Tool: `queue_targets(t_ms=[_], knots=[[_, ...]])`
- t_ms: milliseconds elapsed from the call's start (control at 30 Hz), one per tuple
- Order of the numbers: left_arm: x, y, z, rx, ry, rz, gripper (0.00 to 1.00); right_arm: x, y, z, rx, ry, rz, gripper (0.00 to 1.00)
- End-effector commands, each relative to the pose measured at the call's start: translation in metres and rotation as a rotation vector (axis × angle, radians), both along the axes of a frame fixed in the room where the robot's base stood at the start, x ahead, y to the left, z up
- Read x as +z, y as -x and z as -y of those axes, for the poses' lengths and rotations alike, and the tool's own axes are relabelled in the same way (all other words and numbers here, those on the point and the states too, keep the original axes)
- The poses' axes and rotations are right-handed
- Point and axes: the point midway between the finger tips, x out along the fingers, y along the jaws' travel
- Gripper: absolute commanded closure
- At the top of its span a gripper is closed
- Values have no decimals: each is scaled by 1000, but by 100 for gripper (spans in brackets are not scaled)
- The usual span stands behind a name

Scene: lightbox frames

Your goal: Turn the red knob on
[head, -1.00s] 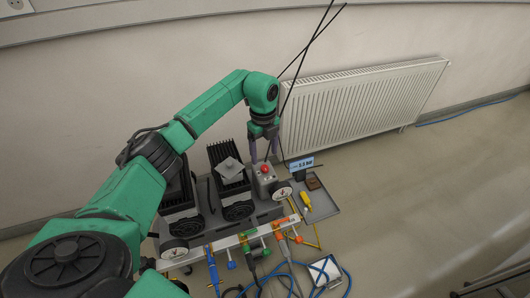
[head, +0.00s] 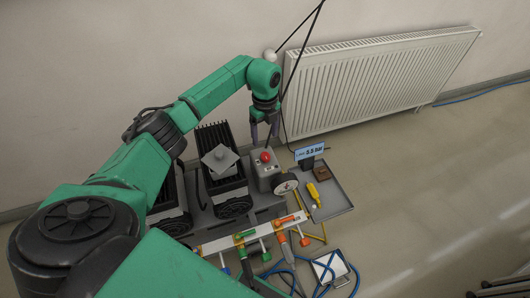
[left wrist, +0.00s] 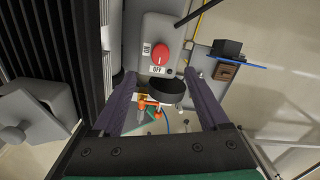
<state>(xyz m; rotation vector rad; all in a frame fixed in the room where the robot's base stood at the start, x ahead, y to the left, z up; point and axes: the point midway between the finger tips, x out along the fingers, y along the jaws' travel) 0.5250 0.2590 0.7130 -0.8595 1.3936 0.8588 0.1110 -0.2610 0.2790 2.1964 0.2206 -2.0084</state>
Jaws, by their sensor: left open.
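The red knob (head: 265,157) sits on top of a small grey box (head: 265,171) at the end of the bench unit. In the left wrist view the round red knob (left wrist: 160,54) has an ON label (left wrist: 147,50) on its left and an OFF label (left wrist: 158,69) below it; I cannot tell its exact pointing. My left gripper (head: 265,139) is open, pointing down just above and behind the knob in the head view. In the left wrist view its two fingers (left wrist: 162,104) are apart with no knob between them. My right gripper is not in view.
A dial gauge (head: 286,184) stands beside the box. A grey tray (head: 335,197) holds a yellow screwdriver (head: 314,195). Black finned units (head: 218,138) stand left of the box. Coloured valves and blue hoses lie in front. A white radiator (head: 370,85) is behind.

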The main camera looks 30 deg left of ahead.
Motion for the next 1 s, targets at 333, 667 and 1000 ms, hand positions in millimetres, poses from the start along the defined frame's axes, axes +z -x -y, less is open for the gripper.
queue_targets(t_ms=[333, 667, 1000], knots=[[-85, 0, 1, 0, 1, 0, 22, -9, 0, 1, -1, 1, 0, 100], [-95, 0, 0, 0, 0, 1, 22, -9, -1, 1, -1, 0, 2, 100], [-95, 0, 0, 0, 0, 1, 100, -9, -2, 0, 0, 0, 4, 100]])
